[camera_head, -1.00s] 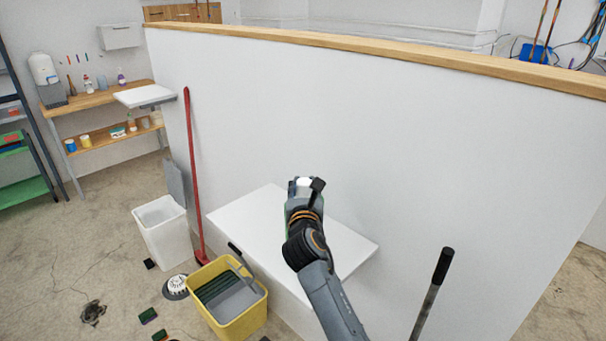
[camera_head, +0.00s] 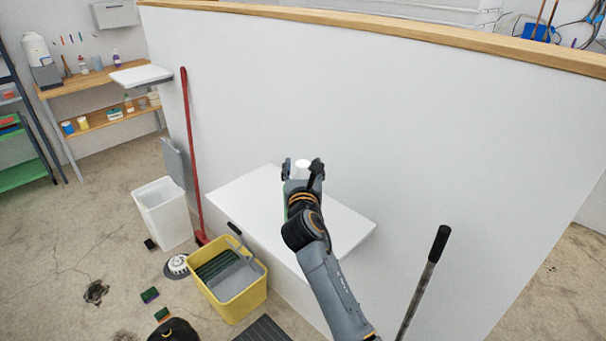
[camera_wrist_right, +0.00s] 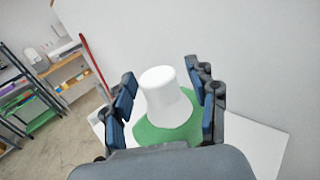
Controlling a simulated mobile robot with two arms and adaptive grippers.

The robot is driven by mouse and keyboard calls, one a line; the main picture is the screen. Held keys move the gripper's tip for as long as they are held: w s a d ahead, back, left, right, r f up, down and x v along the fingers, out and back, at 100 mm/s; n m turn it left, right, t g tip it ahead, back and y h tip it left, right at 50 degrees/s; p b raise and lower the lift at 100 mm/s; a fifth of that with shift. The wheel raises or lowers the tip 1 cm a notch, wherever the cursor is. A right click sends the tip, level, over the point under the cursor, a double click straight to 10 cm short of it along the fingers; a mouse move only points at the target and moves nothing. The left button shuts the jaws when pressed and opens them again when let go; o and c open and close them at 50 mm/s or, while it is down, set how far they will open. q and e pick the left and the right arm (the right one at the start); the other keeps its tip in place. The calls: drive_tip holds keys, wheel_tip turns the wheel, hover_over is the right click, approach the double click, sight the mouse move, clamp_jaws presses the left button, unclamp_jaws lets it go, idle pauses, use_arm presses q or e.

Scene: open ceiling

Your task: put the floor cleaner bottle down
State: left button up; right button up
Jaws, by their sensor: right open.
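The floor cleaner bottle shows in the right wrist view as a white cap (camera_wrist_right: 163,92) on a green body (camera_wrist_right: 168,132). It stands between the parted fingers of my right gripper (camera_wrist_right: 166,100), with a gap on each side. In the head view the white cap (camera_head: 302,166) shows between the open fingers of my right gripper (camera_head: 302,172), and the arm hides most of the body. The bottle is over the white shelf top (camera_head: 245,205) by the partition wall; its base is hidden, so contact cannot be seen. My left gripper is not in view.
The white partition wall (camera_head: 330,100) rises directly behind the shelf. A yellow bucket (camera_head: 240,300), a white bin (camera_head: 165,215) and a red pole (camera_head: 190,150) stand to the left. A dark-handled pole (camera_head: 425,280) stands at the right. Small items lie on the floor.

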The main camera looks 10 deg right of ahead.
drive_tip(key=s+a+b, duration=0.1)
drive_tip(key=s+a, duration=0.1)
drive_tip(key=s, duration=1)
drive_tip(key=shift+a+b, duration=0.2)
drive_tip(key=shift+b, duration=0.2)
drive_tip(key=shift+w+r, duration=0.1)
